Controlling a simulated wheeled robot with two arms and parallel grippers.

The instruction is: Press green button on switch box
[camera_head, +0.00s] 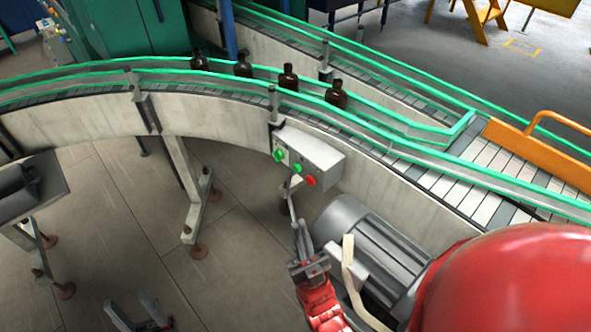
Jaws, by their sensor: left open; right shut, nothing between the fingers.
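The switch box (318,153) is a pale grey box fixed to the side of the conveyor, near the middle of the head view. Its face carries a green button (278,155) at the left, a smaller green one (297,168) beside it and a red button (310,181) at the right. My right gripper (288,188) is shut and empty, its thin fingers pointing up just below the buttons. I cannot tell whether the tips touch the box. My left gripper (133,306) is open and empty at the bottom left, well away from the box.
A curved conveyor (215,92) with green rails carries several amber bottles (336,94). A grey motor (360,235) sits right of my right gripper. Conveyor legs (195,200) stand left of the box. Floor between the legs and my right gripper is clear.

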